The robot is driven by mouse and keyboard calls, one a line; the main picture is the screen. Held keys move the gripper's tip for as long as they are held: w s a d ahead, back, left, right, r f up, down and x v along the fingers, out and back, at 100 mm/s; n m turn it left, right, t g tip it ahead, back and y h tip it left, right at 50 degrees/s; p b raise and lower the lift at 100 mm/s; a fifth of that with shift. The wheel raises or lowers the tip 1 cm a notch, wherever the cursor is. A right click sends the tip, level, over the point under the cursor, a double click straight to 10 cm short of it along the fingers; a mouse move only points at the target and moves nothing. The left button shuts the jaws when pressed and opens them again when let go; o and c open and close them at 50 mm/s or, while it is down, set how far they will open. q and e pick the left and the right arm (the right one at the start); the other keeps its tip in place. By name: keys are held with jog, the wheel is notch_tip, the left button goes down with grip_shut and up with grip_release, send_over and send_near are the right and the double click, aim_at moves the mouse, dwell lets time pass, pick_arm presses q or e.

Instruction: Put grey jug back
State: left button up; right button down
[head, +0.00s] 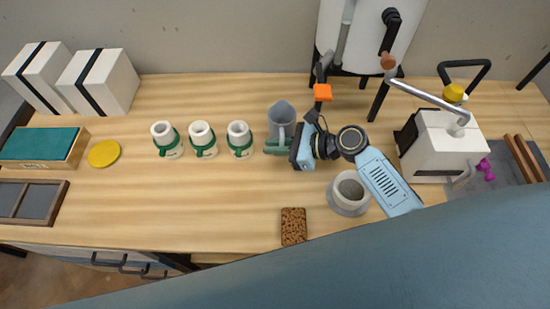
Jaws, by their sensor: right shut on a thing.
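The grey jug (281,110) is near the back middle of the table, upright, with its handle towards me. My right gripper (281,146) reaches in from the right and is shut on the jug at its handle side. The gripper hides the lower part of the jug. I cannot tell whether its base touches the table. My left gripper is not in view.
Three white-and-green jars (203,140) stand in a row left of the jug. A grey ringed bowl (349,190) sits beneath my right forearm. A brown textured block (293,226) lies in front. A white lever machine (440,145) stands right.

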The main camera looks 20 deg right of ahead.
jog(key=shift+f+b, duration=0.9)
jog(key=shift+f, duration=2)
jog(key=c, duration=1.9)
grip_release()
jog(key=shift+f, duration=0.15)
jog(key=shift+c, duration=0.2)
jog(key=o, duration=0.4)
jog(key=shift+o, duration=0.2)
